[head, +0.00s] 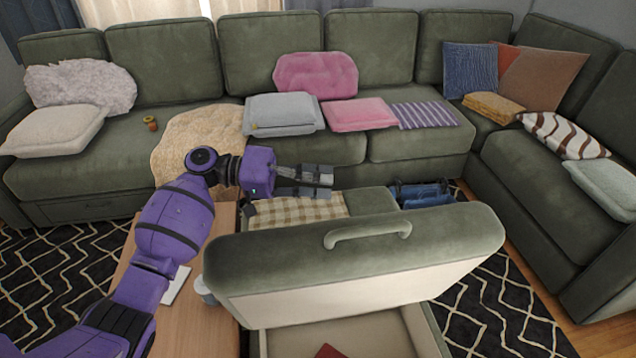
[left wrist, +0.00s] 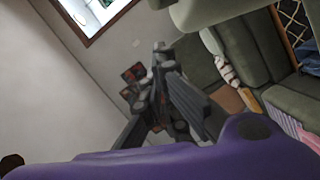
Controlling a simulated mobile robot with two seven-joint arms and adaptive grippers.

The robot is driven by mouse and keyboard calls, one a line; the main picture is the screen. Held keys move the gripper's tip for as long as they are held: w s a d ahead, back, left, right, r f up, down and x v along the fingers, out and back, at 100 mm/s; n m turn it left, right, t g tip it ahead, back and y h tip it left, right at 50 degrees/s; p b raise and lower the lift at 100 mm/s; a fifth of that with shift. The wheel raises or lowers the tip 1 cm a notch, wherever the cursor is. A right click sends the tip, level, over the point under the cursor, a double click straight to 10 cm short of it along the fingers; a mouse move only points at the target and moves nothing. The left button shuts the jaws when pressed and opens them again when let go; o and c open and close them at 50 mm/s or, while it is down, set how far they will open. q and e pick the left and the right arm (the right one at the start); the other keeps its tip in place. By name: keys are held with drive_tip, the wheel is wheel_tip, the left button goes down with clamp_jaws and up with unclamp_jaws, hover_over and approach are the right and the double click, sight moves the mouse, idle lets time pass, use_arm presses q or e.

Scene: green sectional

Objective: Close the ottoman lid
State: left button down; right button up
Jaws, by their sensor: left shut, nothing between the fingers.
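The ottoman lid (head: 440,258) is green and padded, with a curved green handle (head: 367,232) on its outer face. It stands open, tilted up above the ottoman's box (head: 385,335), whose pale inside shows at the bottom. My left gripper (head: 318,182) is shut and empty, beyond the lid's upper edge and a little left of the handle, apart from the lid in the picture. The left wrist view shows its dark fingers (left wrist: 180,98) with nothing between them. A green padded edge crosses the top there; I cannot tell whether it is the lid. My right gripper is not in view.
A wooden table (head: 205,325) with a cup (head: 206,289) stands left of the ottoman under my left arm. A checked cloth (head: 295,210) and blue folded item (head: 425,193) lie beyond the lid. The green sectional (head: 90,165) with cushions closes off the back and right.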

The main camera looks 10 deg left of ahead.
use_arm(q)
drive_tip(key=p, duration=0.2)
hover_over(355, 222)
drive_tip(key=w, duration=0.4)
drive_tip(key=shift+s+a+f, duration=0.15)
drive_tip(key=shift+s+a, duration=0.05)
drive_tip(key=shift+a, duration=0.25)
drive_tip(key=shift+s+d+f, duration=0.15)
drive_tip(key=shift+s+f, duration=0.15)
drive_tip(key=shift+s, duration=0.3)
drive_tip(key=shift+s+d+f, duration=0.1)
drive_tip(key=shift+s+f, duration=0.2)
drive_tip(key=shift+s, duration=0.3)
drive_tip(key=shift+s+d+f+p, duration=0.1)
drive_tip(key=shift+s+f+p, duration=0.05)
drive_tip(key=shift+s+p, duration=0.2)
drive_tip(key=shift+s+f, duration=0.2)
drive_tip(key=shift+f, duration=0.05)
drive_tip(key=shift+d, duration=0.1)
drive_tip(key=shift+f, duration=0.1)
